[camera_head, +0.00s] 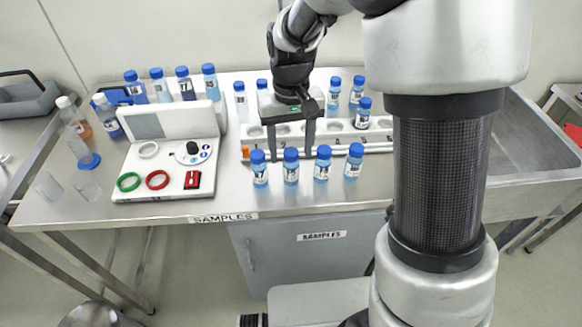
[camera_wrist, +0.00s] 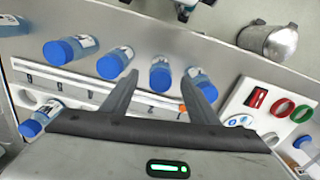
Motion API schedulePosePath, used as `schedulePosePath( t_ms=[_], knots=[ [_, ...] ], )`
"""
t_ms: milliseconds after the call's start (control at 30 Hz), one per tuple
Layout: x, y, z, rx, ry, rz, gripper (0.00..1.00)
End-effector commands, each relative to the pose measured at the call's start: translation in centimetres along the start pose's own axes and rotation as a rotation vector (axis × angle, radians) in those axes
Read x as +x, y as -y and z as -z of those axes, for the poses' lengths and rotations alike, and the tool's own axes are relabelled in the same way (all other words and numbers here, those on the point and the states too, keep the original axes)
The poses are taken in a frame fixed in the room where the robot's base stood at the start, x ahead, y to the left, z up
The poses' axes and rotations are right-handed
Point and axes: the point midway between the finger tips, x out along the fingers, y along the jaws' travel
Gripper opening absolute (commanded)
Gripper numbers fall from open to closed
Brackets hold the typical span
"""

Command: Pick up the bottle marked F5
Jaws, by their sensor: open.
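Several small blue-capped bottles with pale blue liquid and white labels stand on the steel bench. A front row stands before the white rack (camera_head: 376,138): far-left bottle (camera_head: 260,172), second bottle (camera_head: 291,170), third bottle (camera_head: 322,168) and right-hand bottle (camera_head: 353,166). I cannot read the marks, so I cannot tell which is F5. My gripper (camera_head: 291,158) is open and empty, pointing down over the rack, just behind the front row. In the wrist view, one blue cap (camera_wrist: 160,78) shows between the fingertips (camera_wrist: 163,72); the bottle is apart from them.
More bottles stand around the rack (camera_head: 363,110), and a back row (camera_head: 184,85) stands at the left. A white device (camera_head: 160,160) with coloured rings is left of the front row. A steel sink (camera_head: 520,150) is at the right. The front bench strip is narrow but clear.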

Motion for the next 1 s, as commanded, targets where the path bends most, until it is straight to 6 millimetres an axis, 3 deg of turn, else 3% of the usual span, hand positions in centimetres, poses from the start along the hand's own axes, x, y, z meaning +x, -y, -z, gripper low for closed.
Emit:
schedulePosePath(
  t_ms=[100, 367, 667, 1000],
  knots=[
    [1.11, 0.04, -0.03, -0.001, 0.001, 0.000, 0.54],
    [1.22, 0.03, -0.02, -0.001, -0.001, 0.000, 0.52],
    [1.20, 0.03, -0.01, 0.000, -0.001, 0.000, 0.02],
    [0.38, 0.03, 0.09, 0.000, -0.004, 0.001, 0.00]
  ],
)
